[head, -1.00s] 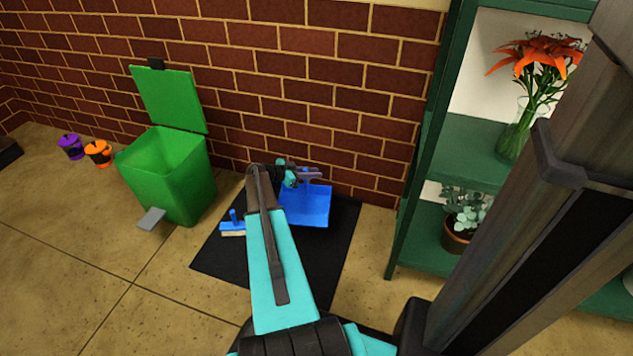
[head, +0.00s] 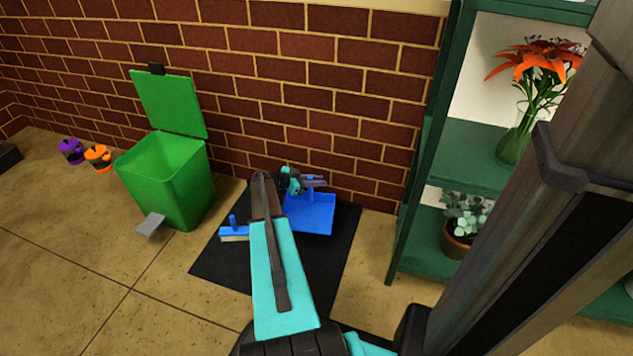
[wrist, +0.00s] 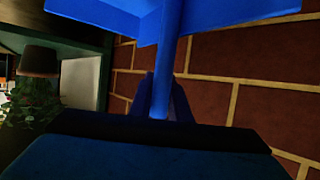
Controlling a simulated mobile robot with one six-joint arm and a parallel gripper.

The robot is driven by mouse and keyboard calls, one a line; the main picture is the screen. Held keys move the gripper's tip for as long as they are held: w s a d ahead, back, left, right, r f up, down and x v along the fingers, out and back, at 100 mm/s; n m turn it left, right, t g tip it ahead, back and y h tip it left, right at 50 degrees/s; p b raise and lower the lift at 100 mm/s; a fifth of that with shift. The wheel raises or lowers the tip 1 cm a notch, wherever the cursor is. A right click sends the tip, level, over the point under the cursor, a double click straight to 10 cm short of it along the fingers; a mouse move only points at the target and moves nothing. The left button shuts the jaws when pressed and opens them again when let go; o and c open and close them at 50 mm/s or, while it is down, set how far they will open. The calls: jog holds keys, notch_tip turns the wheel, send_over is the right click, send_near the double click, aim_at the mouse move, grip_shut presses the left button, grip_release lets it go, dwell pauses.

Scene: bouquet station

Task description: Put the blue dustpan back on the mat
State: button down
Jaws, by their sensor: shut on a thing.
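The blue dustpan (head: 310,214) is over the back part of the black mat (head: 228,265), close to the brick wall. My gripper (head: 314,182) is shut on the dustpan's handle, just above the pan. In the wrist view the blue handle (wrist: 160,85) runs up from between the fingers to the pan (wrist: 200,12) at the top edge. I cannot tell whether the pan touches the mat. The gripper's fingertips are partly hidden behind the handle in the wrist view.
A small blue brush (head: 234,232) with pale bristles is at the mat's left edge. An open green bin (head: 172,185) stands left of the mat. A green shelf (head: 420,200) with flowers stands at right. Purple (head: 71,151) and orange (head: 98,158) buckets sit far left.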

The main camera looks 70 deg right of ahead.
jog(key=d+f+b, duration=0.2)
jog(key=d+f, duration=0.2)
jog(key=f, duration=0.4)
jog(key=shift+w+b, duration=0.15)
jog(key=shift+b, duration=0.15)
dwell(0.4)
jog(key=shift+d, duration=0.1)
jog(key=c, duration=1.6)
grip_release()
jog(key=shift+f, duration=0.1)
jog(key=p+v, duration=0.4)
jog(key=v, duration=0.9)
jog(key=shift+w+a+r, duration=0.15)
jog(key=shift+a+r, duration=0.1)
